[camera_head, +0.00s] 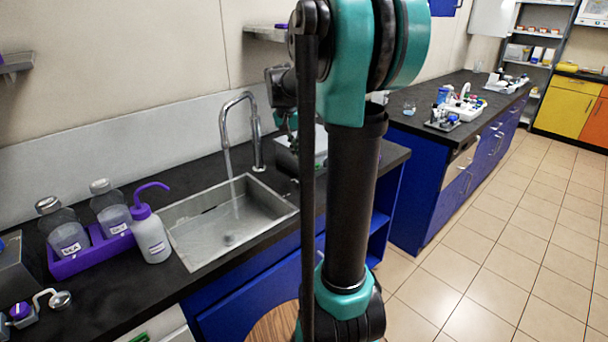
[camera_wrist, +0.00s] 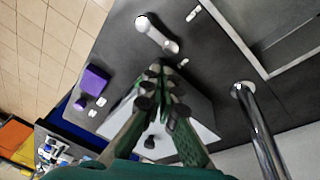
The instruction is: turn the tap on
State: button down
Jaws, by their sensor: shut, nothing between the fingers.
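The tap (camera_head: 256,130) is a chrome gooseneck standing behind the sink (camera_head: 180,262). A thin clear stream of water (camera_head: 234,192) runs from its spout into the basin. In the wrist view the chrome tap pipe (camera_wrist: 262,130) stands to the right of my gripper (camera_wrist: 163,75). The green fingers are together and empty, apart from the pipe. A small pale metal fitting (camera_wrist: 157,36), perhaps the tap's handle, lies above the fingertips on the dark counter. In the head view my arm hides much of the gripper and the counter beside the tap.
A purple rack (camera_head: 92,256) with bottles and a wash bottle (camera_head: 151,238) stand left of the sink. A pale box (camera_wrist: 200,128) sits below the fingers in the wrist view, near a purple item (camera_wrist: 94,80). Open tiled floor (camera_head: 480,240) lies right.

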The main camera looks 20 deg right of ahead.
aim_at(301, 180)
jog(key=d+f+m, duration=0.1)
jog(key=f+m, duration=0.1)
jog(key=f, duration=0.1)
jog(key=w+f+m, duration=0.1)
jog(key=f, duration=0.2)
jog(key=d+f+m+h, duration=0.1)
jog(key=f+m, duration=0.1)
jog(key=f, duration=0.2)
jog(key=shift+w+d+m, duration=0.2)
jog(key=shift+d+m, duration=0.1)
jog(key=shift+s+a+n+t, duration=0.3)
jog(key=shift+a+n, duration=0.1)
jog(key=shift+a, duration=0.2)
